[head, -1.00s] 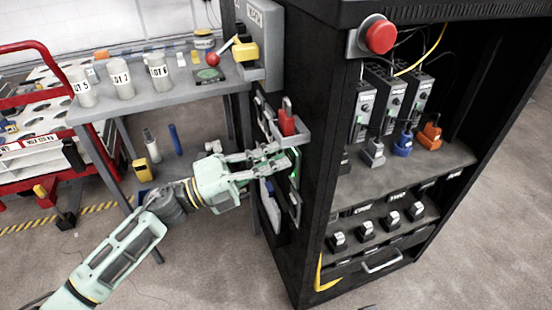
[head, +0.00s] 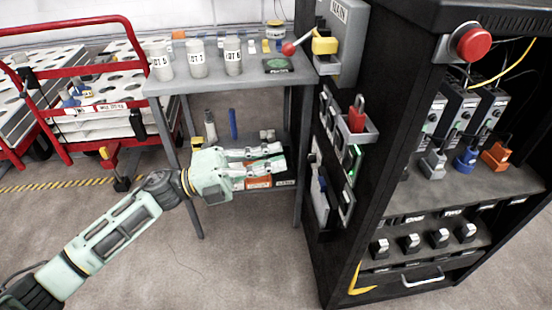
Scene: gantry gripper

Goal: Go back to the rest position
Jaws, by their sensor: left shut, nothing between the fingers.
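My left gripper (head: 262,162) shows in the head view, reaching in from the left on its pale green arm. Its fingers are shut with nothing between them. It is in front of the grey table's lower shelf, to the left of the black cabinet (head: 372,165) and apart from it. My right gripper is not in view.
The grey table (head: 205,84) holds several labelled cups. A wall box (head: 340,50) has a lever with a red ball. A red padlock (head: 356,118) sits in a holder on the cabinet side. A red cart (head: 72,70) stands left. Floor (head: 225,265) is clear in front.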

